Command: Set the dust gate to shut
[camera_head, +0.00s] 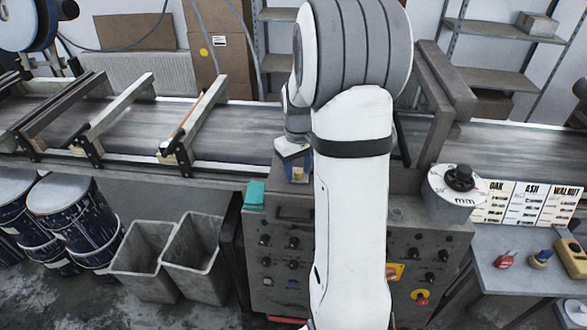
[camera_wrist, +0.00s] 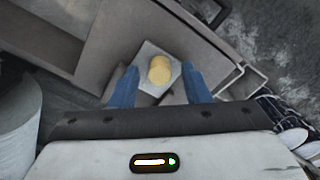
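A round yellow knob (camera_wrist: 160,70) stands on a small pale square plate (camera_wrist: 147,54), which may be the dust gate; no label on it is readable. The knob shows small in the head view (camera_head: 298,173), beside the conveyor. My gripper (camera_wrist: 158,76) is open, with one blue finger on each side of the knob. Gaps show between the fingers and the knob, and I cannot tell the height of the fingertips over it. In the head view my gripper (camera_head: 295,160) is partly hidden by my arm. The gate's setting cannot be read.
A control panel (camera_head: 272,272) with several dark knobs is below the conveyor (camera_head: 235,130), partly behind my arm. Grey bins (camera_head: 145,260) and dark blue drums (camera_head: 75,215) stand at left.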

